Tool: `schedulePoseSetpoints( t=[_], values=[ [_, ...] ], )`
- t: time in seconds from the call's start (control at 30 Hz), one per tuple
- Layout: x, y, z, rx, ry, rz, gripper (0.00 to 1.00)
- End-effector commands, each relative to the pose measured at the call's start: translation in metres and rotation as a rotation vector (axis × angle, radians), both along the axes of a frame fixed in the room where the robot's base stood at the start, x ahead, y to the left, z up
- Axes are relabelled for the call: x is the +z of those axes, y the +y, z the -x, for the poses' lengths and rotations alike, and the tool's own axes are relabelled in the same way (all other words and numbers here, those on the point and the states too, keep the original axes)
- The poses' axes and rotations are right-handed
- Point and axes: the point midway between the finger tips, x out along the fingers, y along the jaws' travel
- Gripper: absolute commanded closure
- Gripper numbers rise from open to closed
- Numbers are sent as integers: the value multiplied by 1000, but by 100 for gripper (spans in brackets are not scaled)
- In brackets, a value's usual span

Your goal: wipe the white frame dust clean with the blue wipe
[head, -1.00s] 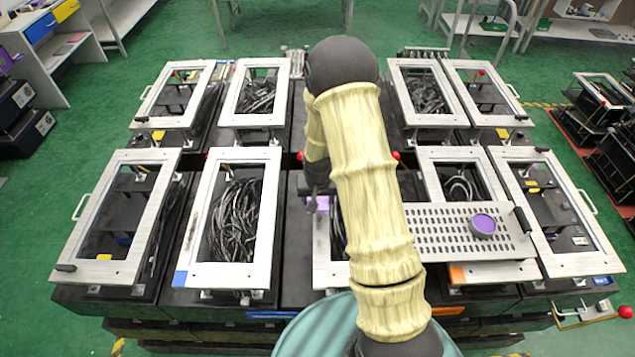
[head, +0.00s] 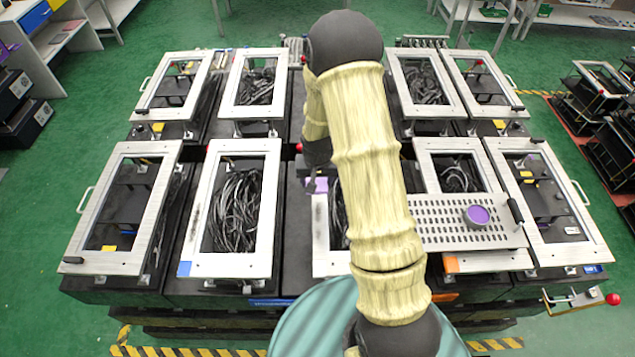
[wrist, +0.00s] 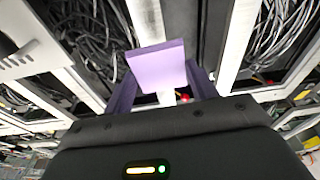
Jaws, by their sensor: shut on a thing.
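My gripper (head: 314,184) is shut on a flat lavender pad, which shows clearly in the wrist view (wrist: 158,64); it looks more purple than blue. I take it as the wipe. In the head view the pad (head: 321,185) is small and partly hidden by my arm. It is near the far left corner of the middle front white frame (head: 320,235); I cannot tell whether it touches. The white frame (head: 272,200) to its left has a dark grey smudge (head: 196,215) on its left bar and a blue corner mark (head: 184,268). My arm hides much of the middle frame.
More white frames stand in two rows over black boxes with cables. A perforated plate (head: 440,228) with a purple disc (head: 477,215) lies across the front right frames. A lever with a red knob (head: 612,299) sticks out at the front right. Green floor is open at left.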

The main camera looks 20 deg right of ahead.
Motion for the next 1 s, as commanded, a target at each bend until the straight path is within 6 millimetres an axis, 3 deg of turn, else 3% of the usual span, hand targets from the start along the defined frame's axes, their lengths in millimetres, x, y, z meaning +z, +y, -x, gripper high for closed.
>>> schedulePoseSetpoints(
  t=[0.4,0.73,1.0],
  values=[
    [-1,-2,0,-3,0,-1,79],
    [-22,-5,2,-4,-1,-3,79],
    [-23,-4,2,0,-1,-3,79]
  ],
)
